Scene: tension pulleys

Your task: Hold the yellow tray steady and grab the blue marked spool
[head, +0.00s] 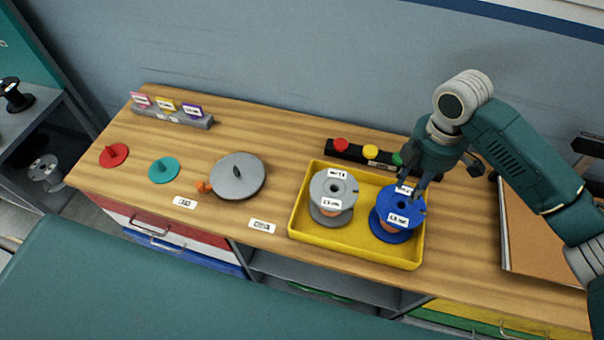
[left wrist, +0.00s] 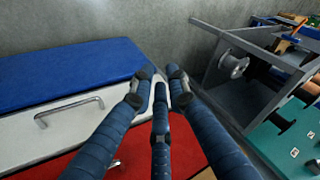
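The yellow tray (head: 345,243) lies on the wooden bench and holds two spools. The blue spool (head: 397,220), with white labels, stands upright in its right part. A grey spool (head: 333,192) with a white label stands upright to its left. My right gripper (head: 430,180) is over the far side of the blue spool, its fingers spread; whether they touch it is not clear. My left gripper (left wrist: 160,95) shows only in the left wrist view, with its fingers apart and nothing between them. It is away from the tray, in front of the coloured drawers.
Behind the tray is a black strip with red, yellow and green buttons (head: 370,152). A grey disc (head: 238,176), a teal disc (head: 164,170) and a red disc (head: 114,155) lie to the left. A brown board (head: 540,235) lies right. Drawers (left wrist: 70,105) are below the bench.

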